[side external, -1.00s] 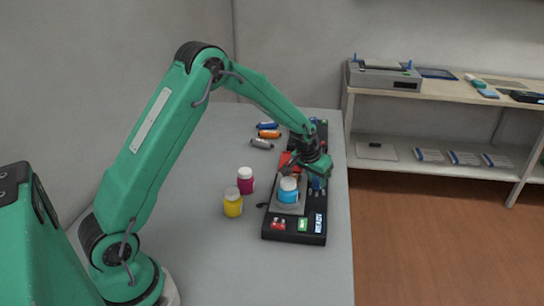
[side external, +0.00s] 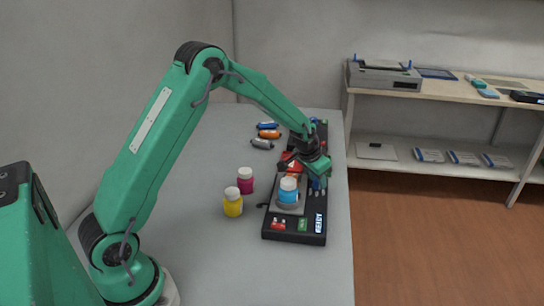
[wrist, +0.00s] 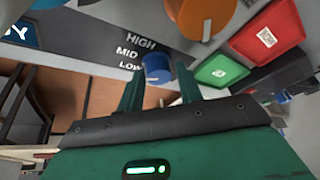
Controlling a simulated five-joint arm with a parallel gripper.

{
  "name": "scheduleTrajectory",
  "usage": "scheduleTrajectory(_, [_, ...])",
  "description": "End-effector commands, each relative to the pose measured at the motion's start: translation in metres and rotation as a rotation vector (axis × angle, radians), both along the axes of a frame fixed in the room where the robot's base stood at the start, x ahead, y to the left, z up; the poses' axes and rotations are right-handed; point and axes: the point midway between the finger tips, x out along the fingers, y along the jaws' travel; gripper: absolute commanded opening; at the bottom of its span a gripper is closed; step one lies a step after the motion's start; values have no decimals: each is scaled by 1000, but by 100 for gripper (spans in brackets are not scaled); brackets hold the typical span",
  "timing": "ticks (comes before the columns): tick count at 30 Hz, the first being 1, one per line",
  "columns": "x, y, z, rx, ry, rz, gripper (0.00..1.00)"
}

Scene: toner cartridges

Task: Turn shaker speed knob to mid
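The blue speed knob (wrist: 157,68) is in the wrist view, beside the printed words HIGH, MID and LOW on a dark panel (wrist: 105,32). A short white mark shows on the knob's lower edge, on the side towards LOW; its exact setting is hard to tell. My gripper (wrist: 158,72) is open, its two green fingers pointing at the knob, one on each side. Contact cannot be judged. In the side external view my gripper (side external: 317,172) is low over the long black station (side external: 285,237), and the knob is mostly hidden.
A cyan bottle with a white cap (side external: 288,192) stands in a grey holder close to my gripper. Magenta (side external: 246,183) and yellow (side external: 233,204) bottles stand left of the station. An orange knob (wrist: 200,15), red button (wrist: 267,38) and green button (wrist: 220,70) are near the knob.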

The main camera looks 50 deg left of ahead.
Motion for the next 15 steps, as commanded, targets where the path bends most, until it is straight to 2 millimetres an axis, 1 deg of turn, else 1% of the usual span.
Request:
scheduleTrajectory(4, [-1, 0, 2, 0, 1, 1, 36])
scheduleTrajectory(8, [-3, 0, 7, 0, 0, 1, 36])
scheduleTrajectory(15, [-12, -1, 29, 0, -2, 0, 36])
